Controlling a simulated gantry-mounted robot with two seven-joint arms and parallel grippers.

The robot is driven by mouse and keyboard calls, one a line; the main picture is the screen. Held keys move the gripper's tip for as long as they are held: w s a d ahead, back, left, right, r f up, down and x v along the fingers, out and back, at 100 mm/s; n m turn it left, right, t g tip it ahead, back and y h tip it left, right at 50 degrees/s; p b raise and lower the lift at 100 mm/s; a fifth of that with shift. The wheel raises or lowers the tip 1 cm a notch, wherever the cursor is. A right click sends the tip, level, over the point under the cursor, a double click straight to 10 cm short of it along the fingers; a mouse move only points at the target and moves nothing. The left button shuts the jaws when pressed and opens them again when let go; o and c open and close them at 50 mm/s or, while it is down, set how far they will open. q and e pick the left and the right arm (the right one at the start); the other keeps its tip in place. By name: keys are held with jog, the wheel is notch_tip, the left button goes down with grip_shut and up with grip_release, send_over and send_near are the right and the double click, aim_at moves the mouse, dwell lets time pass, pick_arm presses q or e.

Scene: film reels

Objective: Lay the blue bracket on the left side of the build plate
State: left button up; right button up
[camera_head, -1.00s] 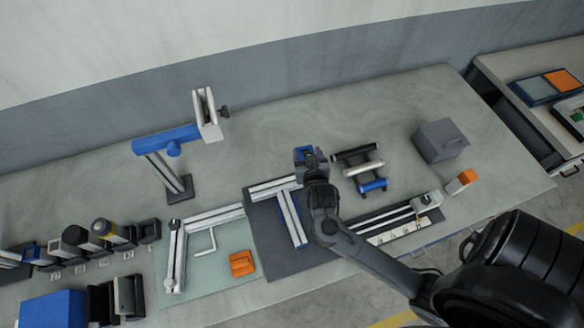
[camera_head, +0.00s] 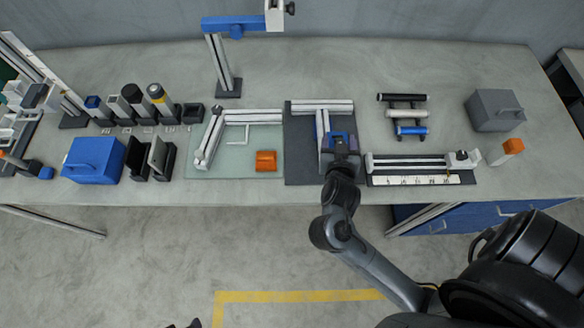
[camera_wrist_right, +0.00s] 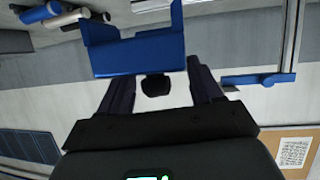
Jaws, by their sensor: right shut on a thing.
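My right gripper (camera_head: 340,150) is over the right part of the dark plate (camera_head: 300,170), which I take for the build plate. It is shut on the blue bracket (camera_head: 338,138). In the right wrist view the bracket (camera_wrist_right: 137,55) is a blue channel with raised side walls at the fingertips. A T of silver profiles (camera_head: 322,106) lies on the plate, its stem blue-edged. The bracket is right of the stem; I cannot tell whether they touch. The plate's left side is bare below the crossbar. A small dark tip (camera_head: 186,323) at the bottom edge may be my left gripper; its jaws cannot be made out.
A pale green plate (camera_head: 215,172) with an L of profiles, a hex key and an orange block (camera_head: 266,161) lies left. A rack of rollers (camera_head: 405,115) and a measuring rail (camera_head: 415,162) are right. A tall blue-armed stand (camera_head: 221,65) rises behind.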

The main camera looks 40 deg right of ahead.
jog(key=shift+w+a+f, duration=0.15)
jog(key=shift+w+f, duration=0.15)
jog(key=shift+f, duration=0.25)
jog(key=shift+w+a+f+b, duration=0.5)
jog(key=shift+w+a+f, duration=0.3)
jog(key=shift+w+f, duration=0.9)
jog(key=shift+w+a+f+b, duration=0.45)
jog(key=shift+w+a+f, duration=0.3)
jog(key=shift+w+f, duration=0.95)
jog(key=shift+w+a+f+b, duration=0.5)
jog(key=shift+w+a+f, duration=0.3)
jog(key=shift+w+f, duration=0.9)
pick_arm(q)
jog(key=x, duration=0.3)
jog(key=shift+d+f, duration=0.1)
jog(key=shift+d, duration=0.25)
pick_arm(e)
jog(key=shift+f, duration=0.15)
pick_arm(q)
jog(key=shift+d, duration=0.1)
pick_arm(e)
jog(key=shift+f, duration=0.1)
jog(key=o, duration=1.4)
pick_arm(q)
jog(key=shift+w, duration=0.1)
